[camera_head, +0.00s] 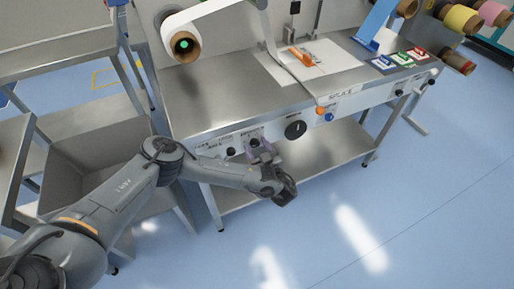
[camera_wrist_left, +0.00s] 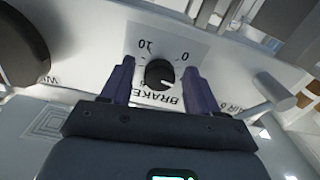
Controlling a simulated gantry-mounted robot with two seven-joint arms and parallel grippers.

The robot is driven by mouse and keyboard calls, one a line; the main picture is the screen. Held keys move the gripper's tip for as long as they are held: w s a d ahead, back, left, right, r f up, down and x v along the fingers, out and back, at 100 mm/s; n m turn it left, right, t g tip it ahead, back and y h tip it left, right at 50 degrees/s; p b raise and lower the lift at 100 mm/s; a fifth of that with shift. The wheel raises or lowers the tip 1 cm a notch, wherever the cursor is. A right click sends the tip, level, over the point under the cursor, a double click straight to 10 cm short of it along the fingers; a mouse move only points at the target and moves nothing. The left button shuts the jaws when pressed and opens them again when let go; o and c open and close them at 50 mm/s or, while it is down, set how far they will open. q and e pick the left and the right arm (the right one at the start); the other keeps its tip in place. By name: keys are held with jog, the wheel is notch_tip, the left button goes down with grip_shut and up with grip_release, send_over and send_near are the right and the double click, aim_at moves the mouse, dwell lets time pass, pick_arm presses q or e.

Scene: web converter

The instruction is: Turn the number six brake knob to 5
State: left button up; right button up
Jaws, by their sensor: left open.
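A small round black brake knob (camera_wrist_left: 159,74) sits on a white label on the front panel, with upside-down "BRAKE", "10" and "0" around it. A small pale mark shows at its lower right edge; the exact setting is hard to read. My left gripper (camera_wrist_left: 158,80) is open, with one purple-grey finger on each side of the knob and visible gaps between. In the head view my left gripper (camera_head: 262,153) is at the panel, just in front of a knob (camera_head: 254,142). My right gripper is not in view.
A large black dial (camera_head: 295,129) is beside this knob and shows in the wrist view (camera_wrist_left: 22,52). Another small black knob (camera_head: 231,152) is on its other side. A pale peg-like part (camera_wrist_left: 275,92) sticks out nearby. The steel tabletop (camera_head: 215,95) is above the panel.

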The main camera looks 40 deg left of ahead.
pick_arm(q)
jog(key=c, duration=1)
jog(key=shift+c, duration=0.2)
jog(key=shift+m, duration=0.4)
jog(key=m+p, duration=0.2)
jog(key=m, duration=0.1)
jog(key=shift+r+m, duration=0.1)
jog(key=shift+m, duration=0.2)
jog(key=m+p, duration=0.3)
jog(key=m, duration=0.1)
jog(key=shift+s, duration=0.1)
jog(key=m+p, duration=0.2)
jog(key=m, duration=0.3)
jog(key=shift+r, duration=0.1)
jog(key=shift+a+m+p, duration=0.1)
jog(key=shift+m+p, duration=0.85)
jog(key=shift+m, duration=0.45)
